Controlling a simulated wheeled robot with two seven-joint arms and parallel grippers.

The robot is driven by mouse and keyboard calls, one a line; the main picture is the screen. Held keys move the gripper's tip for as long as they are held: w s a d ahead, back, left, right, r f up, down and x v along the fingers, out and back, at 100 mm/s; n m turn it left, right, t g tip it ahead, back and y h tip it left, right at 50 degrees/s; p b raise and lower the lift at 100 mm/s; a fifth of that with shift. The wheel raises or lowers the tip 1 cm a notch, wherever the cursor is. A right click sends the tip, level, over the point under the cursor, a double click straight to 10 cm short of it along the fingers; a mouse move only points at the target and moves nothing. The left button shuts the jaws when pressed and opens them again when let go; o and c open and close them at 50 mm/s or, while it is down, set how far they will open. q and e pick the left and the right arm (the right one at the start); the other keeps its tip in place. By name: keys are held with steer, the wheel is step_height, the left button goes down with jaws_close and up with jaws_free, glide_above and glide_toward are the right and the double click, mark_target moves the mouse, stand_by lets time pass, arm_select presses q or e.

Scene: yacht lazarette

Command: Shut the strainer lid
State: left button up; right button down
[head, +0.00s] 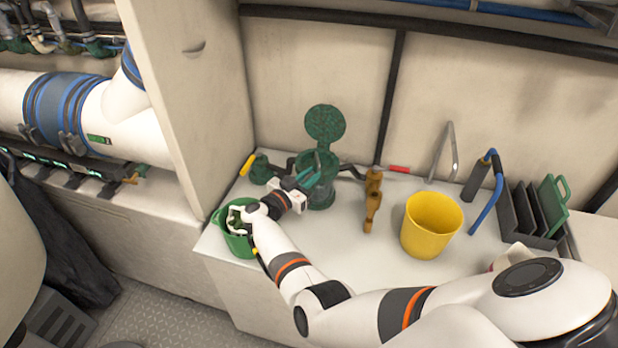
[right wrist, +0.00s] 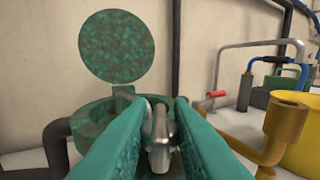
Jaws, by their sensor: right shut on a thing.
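The strainer (head: 322,192) is a green, weathered pot standing on the white counter near the back wall. Its round lid (head: 325,123) stands upright and open behind the pot, on a hinge; it also shows in the right wrist view (right wrist: 116,45). My right gripper (head: 311,172) is at the strainer's mouth, in front of the raised lid. Its green fingers are shut on a grey metal piece (right wrist: 158,140), which looks like a looped handle. The fingers hide part of the strainer's opening and what is below the metal piece. My left gripper is not in view.
A green bucket (head: 238,243) stands under my right forearm at the counter's left end. Right of the strainer are a bronze fitting (head: 371,205), a red-handled tool (head: 400,169), a yellow bucket (head: 431,225) and a dark rack (head: 527,218). The counter's front middle is partly clear.

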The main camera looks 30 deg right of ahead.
mark_target(309, 175)
steer(key=c, duration=1.3)
jaws_free()
steer(key=shift+r, duration=0.1)
step_height(309, 175, up, 10)
steer(key=p, duration=1)
